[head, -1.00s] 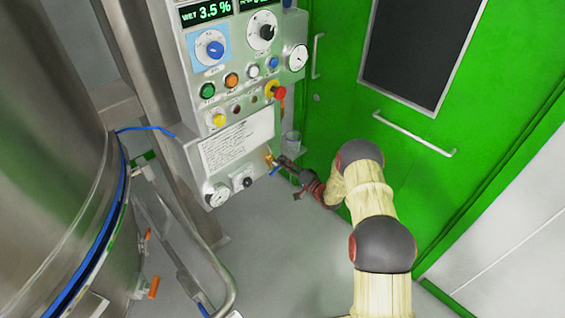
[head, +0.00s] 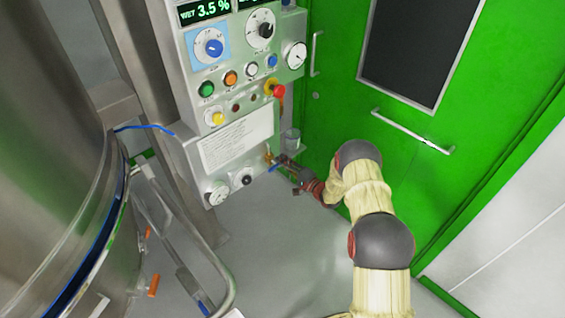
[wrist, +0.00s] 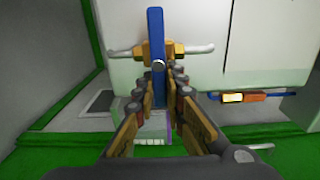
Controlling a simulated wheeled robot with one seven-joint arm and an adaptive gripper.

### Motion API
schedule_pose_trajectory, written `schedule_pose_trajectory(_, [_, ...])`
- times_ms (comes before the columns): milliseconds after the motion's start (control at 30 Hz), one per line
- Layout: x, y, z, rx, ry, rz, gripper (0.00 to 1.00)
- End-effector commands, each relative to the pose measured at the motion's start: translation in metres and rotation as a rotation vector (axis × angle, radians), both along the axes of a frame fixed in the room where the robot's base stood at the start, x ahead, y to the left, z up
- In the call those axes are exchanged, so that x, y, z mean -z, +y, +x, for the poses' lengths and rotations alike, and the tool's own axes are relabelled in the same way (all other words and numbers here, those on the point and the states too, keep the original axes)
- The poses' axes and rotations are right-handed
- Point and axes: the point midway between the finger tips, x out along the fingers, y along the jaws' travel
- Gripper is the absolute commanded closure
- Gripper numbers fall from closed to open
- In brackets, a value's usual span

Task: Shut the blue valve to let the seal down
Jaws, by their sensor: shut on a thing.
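The blue valve handle (wrist: 156,40) is a flat bar that points up and down in the wrist view. It crosses the brass valve body (wrist: 178,50) and its pale side pipes at about a right angle. My gripper (wrist: 161,86) is shut on the handle's near end, with a finger on each side. In the head view the brass valve (head: 268,157) sits at the lower right of the control panel, with my gripper (head: 284,162) reaching it from the right. The handle shows there only as a small blue tip (head: 272,169), partly hidden by the gripper.
The control panel (head: 237,145) carries dials, coloured buttons, a red stop knob (head: 278,91) and a gauge (head: 218,193). A steel vessel (head: 60,190) is at left, a green door (head: 400,130) at right. Grey floor lies clear below.

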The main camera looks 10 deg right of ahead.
Motion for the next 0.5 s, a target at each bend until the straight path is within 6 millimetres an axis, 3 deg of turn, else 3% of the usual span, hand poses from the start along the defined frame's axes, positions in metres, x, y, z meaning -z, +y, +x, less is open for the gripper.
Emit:
schedule_pose_trajectory(100, [0.0034,-0.0015,-0.0012,0.004,0.007,0.000,1.00])
schedule_pose_trajectory(133, [0.0035,-0.0015,-0.0012,0.004,0.007,0.000,0.87])
schedule_pose_trajectory(500, [0.0014,-0.0004,-0.0006,0.001,0.002,0.000,0.70])
